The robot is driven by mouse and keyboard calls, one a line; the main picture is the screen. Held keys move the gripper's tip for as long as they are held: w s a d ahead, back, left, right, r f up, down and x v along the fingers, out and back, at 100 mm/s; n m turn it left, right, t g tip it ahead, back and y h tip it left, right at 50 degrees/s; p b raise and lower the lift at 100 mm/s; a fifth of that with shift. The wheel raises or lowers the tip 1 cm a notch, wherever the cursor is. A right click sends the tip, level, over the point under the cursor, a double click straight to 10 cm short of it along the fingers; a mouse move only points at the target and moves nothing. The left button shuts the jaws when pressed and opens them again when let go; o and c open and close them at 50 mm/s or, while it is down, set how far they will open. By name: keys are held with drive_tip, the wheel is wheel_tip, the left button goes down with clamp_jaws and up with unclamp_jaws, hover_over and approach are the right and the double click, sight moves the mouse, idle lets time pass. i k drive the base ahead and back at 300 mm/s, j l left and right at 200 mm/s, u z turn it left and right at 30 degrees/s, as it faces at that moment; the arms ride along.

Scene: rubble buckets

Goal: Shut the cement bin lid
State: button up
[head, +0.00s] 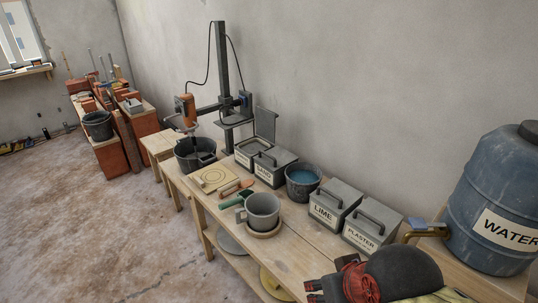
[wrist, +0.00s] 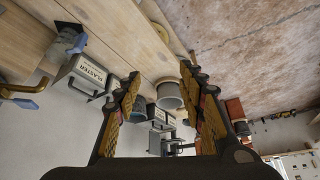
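An open grey bin (head: 252,147) stands on the bench near the wall, just behind the bin labelled SAND (head: 270,167). Its lid (head: 265,123) stands upright at its back, on the wall side. I cannot read a cement label on it, but it is the only bin with its lid up. In the wrist view my gripper (wrist: 160,75) is open and empty, its yellow-padded fingers spread wide. It is over the near end of the bench, well away from the open bin.
Shut LIME (head: 334,206) and PLASTER (head: 371,230) bins, a water bucket (head: 302,182) and a grey pitcher (head: 262,211) stand on the bench. A mixing stand (head: 222,90) and black tub (head: 195,155) are beyond. A blue water barrel (head: 495,215) is at right. The floor at left is clear.

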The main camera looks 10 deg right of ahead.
sight(265, 119)
drive_tip(key=i+j+z, duration=0.4)
drive_tip(key=i+j, duration=0.95)
drive_tip(key=j, duration=0.15)
